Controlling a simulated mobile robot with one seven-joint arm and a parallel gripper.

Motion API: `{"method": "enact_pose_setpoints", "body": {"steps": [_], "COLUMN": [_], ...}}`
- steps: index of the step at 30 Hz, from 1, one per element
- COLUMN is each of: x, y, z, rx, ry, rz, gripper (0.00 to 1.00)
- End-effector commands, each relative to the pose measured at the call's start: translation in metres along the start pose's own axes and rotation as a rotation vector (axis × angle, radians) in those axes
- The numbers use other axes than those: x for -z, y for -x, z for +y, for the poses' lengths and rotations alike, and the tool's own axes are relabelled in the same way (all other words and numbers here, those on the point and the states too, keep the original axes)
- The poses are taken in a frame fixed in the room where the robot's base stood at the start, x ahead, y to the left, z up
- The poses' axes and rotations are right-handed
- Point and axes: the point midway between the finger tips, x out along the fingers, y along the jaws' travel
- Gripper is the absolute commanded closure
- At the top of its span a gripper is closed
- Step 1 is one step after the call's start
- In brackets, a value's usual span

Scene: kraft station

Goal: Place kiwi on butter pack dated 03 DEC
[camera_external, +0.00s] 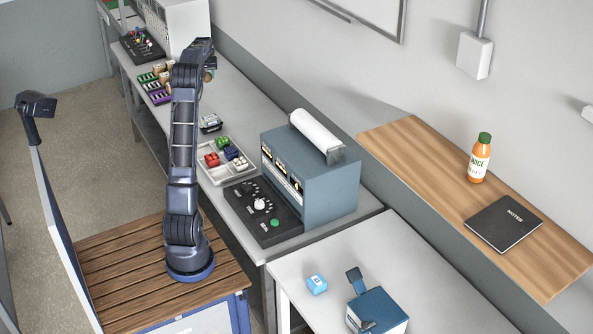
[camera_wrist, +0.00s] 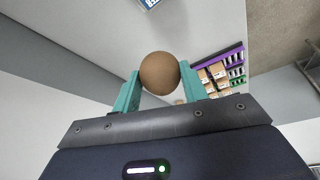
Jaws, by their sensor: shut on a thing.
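My gripper (camera_wrist: 158,84) is shut on a brown round kiwi (camera_wrist: 160,70), held between its two teal fingers in the wrist view. In the external view my gripper (camera_external: 209,70) is at the far end of my raised arm, over the back of the long bench; the kiwi is not clear there. Tan packs (camera_wrist: 214,72) sit by purple and green racks to the right of the kiwi in the wrist view. They also show beside the coloured racks (camera_external: 155,92) in the external view. I cannot tell whether these are butter packs, and no date is readable.
A white box-shaped machine (camera_external: 178,25) and a black tray (camera_external: 141,46) stand at the bench's far end. A white tray with coloured blocks (camera_external: 226,171) and a blue machine (camera_external: 310,180) are nearer. Bench surface between racks and white tray is mostly clear.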

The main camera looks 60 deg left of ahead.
Motion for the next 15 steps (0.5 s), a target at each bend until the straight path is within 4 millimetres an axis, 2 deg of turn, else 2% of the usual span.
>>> {"method": "enact_pose_setpoints", "body": {"steps": [5,15], "x": [-0.006,-0.034], "y": [-0.016,-0.083], "z": [-0.007,-0.008], "rx": [0.004,0.004], "ry": [0.009,0.008], "rz": [-0.002,-0.003], "gripper": [0.8,0.8]}}
